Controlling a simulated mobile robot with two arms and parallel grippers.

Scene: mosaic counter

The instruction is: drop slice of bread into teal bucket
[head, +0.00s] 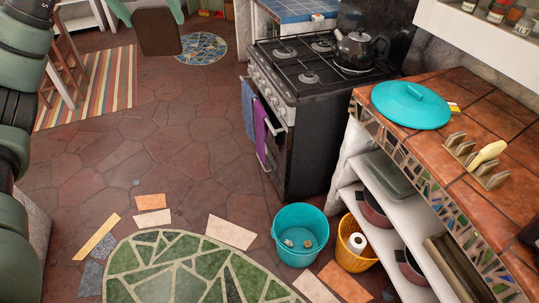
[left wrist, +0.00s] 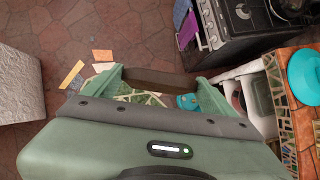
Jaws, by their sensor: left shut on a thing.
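My left gripper (left wrist: 160,84) is shut on a brown, flat-edged thing that looks like the slice of bread (left wrist: 155,78), seen edge-on between the two green fingers. In the head view only my left arm shows along the left edge, not its fingertips. The teal bucket (head: 300,258) stands open on the floor beside the counter shelves, with two small pale things at its bottom. In the left wrist view a bit of the bucket (left wrist: 187,101) shows beyond the bread, near the right finger. My right gripper is not in view.
A yellow basket (head: 354,257) holding a white roll stands right of the bucket. The tiled counter (head: 480,85) carries a teal round lid (head: 411,104) and a rack (head: 478,165) with a pale yellow piece. A black stove (head: 315,120) stands behind. The floor to the left is mostly clear.

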